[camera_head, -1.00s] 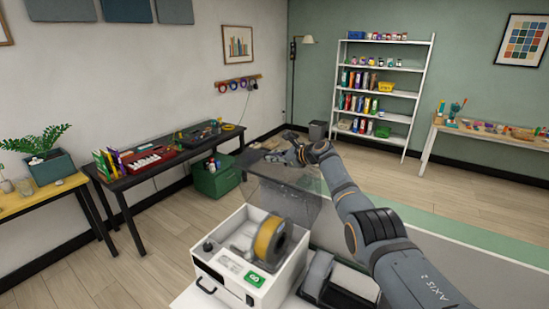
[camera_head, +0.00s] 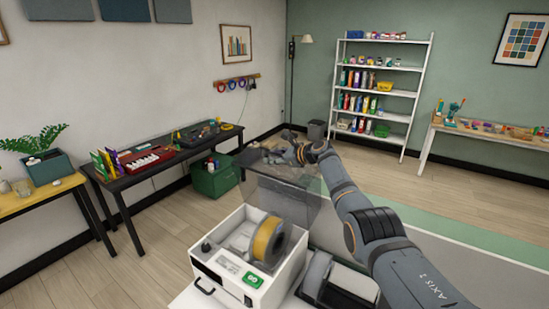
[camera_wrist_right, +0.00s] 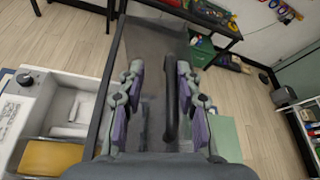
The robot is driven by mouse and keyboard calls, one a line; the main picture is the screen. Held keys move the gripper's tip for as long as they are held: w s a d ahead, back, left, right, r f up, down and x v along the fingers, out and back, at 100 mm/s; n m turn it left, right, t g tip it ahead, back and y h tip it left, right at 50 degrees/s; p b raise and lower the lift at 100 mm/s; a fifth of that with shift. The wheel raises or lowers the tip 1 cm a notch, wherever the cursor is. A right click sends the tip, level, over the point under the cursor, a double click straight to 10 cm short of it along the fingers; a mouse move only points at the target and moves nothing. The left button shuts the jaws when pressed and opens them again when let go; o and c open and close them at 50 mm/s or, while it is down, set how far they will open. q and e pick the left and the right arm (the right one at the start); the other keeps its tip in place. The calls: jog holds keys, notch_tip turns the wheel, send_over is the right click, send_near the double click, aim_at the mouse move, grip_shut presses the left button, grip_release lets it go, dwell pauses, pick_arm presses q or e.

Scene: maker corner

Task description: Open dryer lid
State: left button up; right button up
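The dryer (camera_head: 228,270) is a white open-topped box at the bottom centre of the head view, with a green label on its front. An orange-yellow spool (camera_head: 265,240) stands in it. Its clear, dark-edged lid (camera_head: 282,203) is raised and stands up at the back of the box. My right gripper (camera_head: 284,154) is at the lid's upper part. In the right wrist view, its fingers (camera_wrist_right: 160,95) are apart, with a dark bar-like handle (camera_wrist_right: 171,85) between them, closer to the right finger. Firm contact cannot be told. My left gripper is not in view.
A grey device (camera_head: 335,282) stands right of the dryer. Beyond are a black table (camera_head: 128,178) with a red keyboard, a green crate (camera_head: 215,178), a white shelf (camera_head: 380,90) and a wooden table (camera_head: 490,140). The floor between them is mostly clear.

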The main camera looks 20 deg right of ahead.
notch_tip(320, 180, up, 4)
send_over(297, 175)
jog(key=shift+s+d+r, duration=0.1)
jog(key=shift+r, duration=0.05)
dwell(0.3)
